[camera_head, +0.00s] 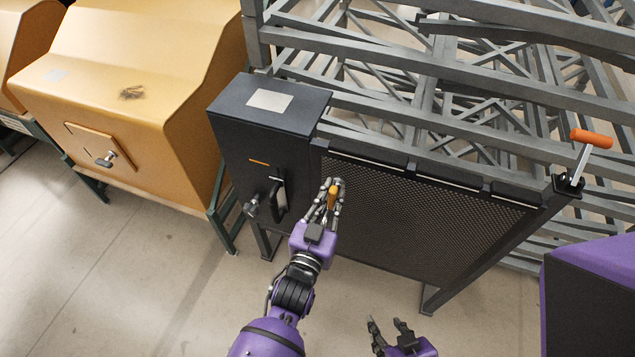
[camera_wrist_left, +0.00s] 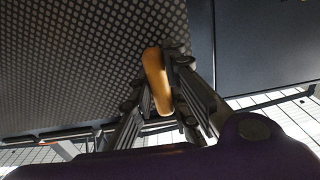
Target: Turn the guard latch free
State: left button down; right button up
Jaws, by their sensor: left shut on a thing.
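The guard latch (camera_head: 332,196) is a small orange handle at the left end of the dark mesh guard panel (camera_head: 420,215), beside the dark cabinet. It also shows in the left wrist view (camera_wrist_left: 156,80), slightly tilted against the perforated mesh. My left gripper (camera_head: 332,202) is shut on it, with fingers on both sides. The latch's mount is hidden behind the fingers. My right gripper (camera_head: 390,335) is at the bottom of the head view, its fingers apart and empty, well away from the panel.
A dark cabinet (camera_head: 262,135) with a black handle (camera_head: 278,196) stands left of the panel. An orange-topped crank handle (camera_head: 591,139) stands at the panel's right end. Grey steel framing (camera_head: 450,70) fills the back. A yellow machine (camera_head: 125,75) is at far left. The floor in front is clear.

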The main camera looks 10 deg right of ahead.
pick_arm(q)
jog(key=c, duration=1.7)
grip_release()
jog(key=v, duration=1.2)
pick_arm(e)
jog(key=shift+s, duration=0.15)
